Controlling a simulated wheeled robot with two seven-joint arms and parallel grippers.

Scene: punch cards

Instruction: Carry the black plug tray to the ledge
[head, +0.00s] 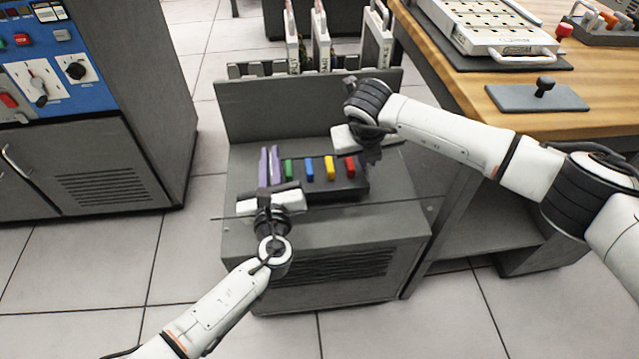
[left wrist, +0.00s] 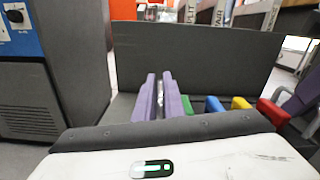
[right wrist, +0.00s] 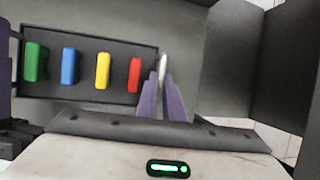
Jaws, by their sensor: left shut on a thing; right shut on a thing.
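The black plug tray (head: 336,186) is at the grey cabinet's flat top, below its back panel; whether it rests there or hangs just above is unclear. It holds a row of plugs: green (head: 288,170), blue (head: 309,169), yellow (head: 329,168) and red (head: 349,167). My left gripper (head: 270,165) is shut at the tray's left end, beside the green plug. My right gripper (right wrist: 162,95) is shut at the tray's right end, beside the red plug, with a pale handle between its purple fingers. In the head view its fingers are mostly hidden by its own wrist.
The grey cabinet (head: 325,242) has an upright back panel (head: 300,108), with white card holders (head: 321,40) behind it. A wooden table (head: 470,70) stands right, bearing a white card tray (head: 490,25) and a grey knobbed plate (head: 540,98). A blue-fronted console (head: 85,150) stands left; tiled floor lies between.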

